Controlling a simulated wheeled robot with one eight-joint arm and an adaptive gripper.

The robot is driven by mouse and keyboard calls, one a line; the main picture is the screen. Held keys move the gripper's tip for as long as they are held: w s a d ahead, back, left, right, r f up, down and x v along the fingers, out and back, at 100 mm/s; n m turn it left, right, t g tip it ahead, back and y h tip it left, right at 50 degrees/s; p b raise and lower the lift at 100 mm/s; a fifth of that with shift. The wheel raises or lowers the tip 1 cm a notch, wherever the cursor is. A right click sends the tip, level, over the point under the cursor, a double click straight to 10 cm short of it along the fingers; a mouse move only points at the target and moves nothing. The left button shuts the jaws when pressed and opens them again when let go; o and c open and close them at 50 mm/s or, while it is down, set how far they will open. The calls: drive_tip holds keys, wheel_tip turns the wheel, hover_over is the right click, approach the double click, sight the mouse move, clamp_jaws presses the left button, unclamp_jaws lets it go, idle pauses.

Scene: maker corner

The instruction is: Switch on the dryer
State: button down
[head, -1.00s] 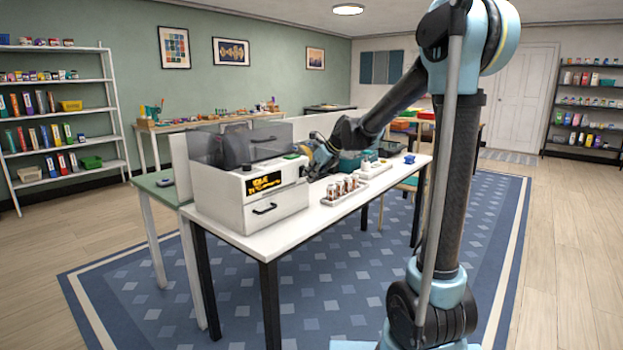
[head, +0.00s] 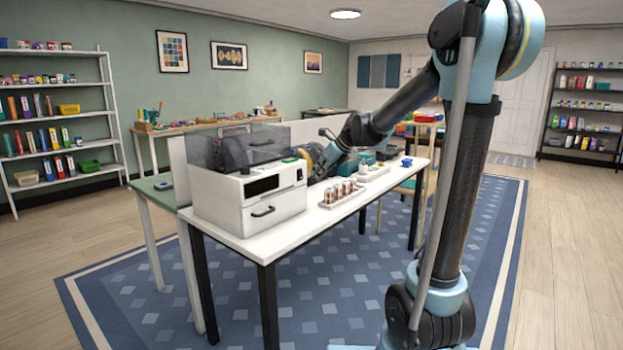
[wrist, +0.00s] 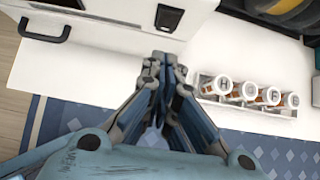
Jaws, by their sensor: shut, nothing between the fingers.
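The dryer (head: 225,208) is a white box with a clear lid, a dark front window (head: 262,185) and a drawer handle (head: 263,211). It stands on the white table. A black rocker switch (wrist: 168,17) shows near the right side of its front in the wrist view, and it shows small in the head view (head: 299,174). My gripper (wrist: 167,62) is shut and empty, its tips just below the switch in the wrist view. I cannot tell whether they touch the front. In the head view my fingers are hard to make out beside the dryer.
A tray (wrist: 245,118) of several small bottles stands close to the right of my gripper. A black and yellow round thing (wrist: 290,15) is at the dryer's right side. More small items stand farther along the table (head: 240,243). The floor in front is clear.

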sight(301, 175)
drive_tip(key=v, duration=0.8)
drive_tip(key=shift+r, duration=0.2)
drive_tip(key=shift+w, duration=0.1)
drive_tip(key=shift+s+d+f+h, duration=0.2)
drive_tip(key=shift+f+h, duration=0.1)
drive_tip(key=shift+f, duration=0.3)
drive_tip(key=shift+a, duration=0.1)
drive_tip(key=a+r+x, duration=0.1)
drive_tip(key=x, duration=1.1)
drive_tip(key=shift+w+a, duration=0.55)
drive_tip(key=shift+a, duration=0.05)
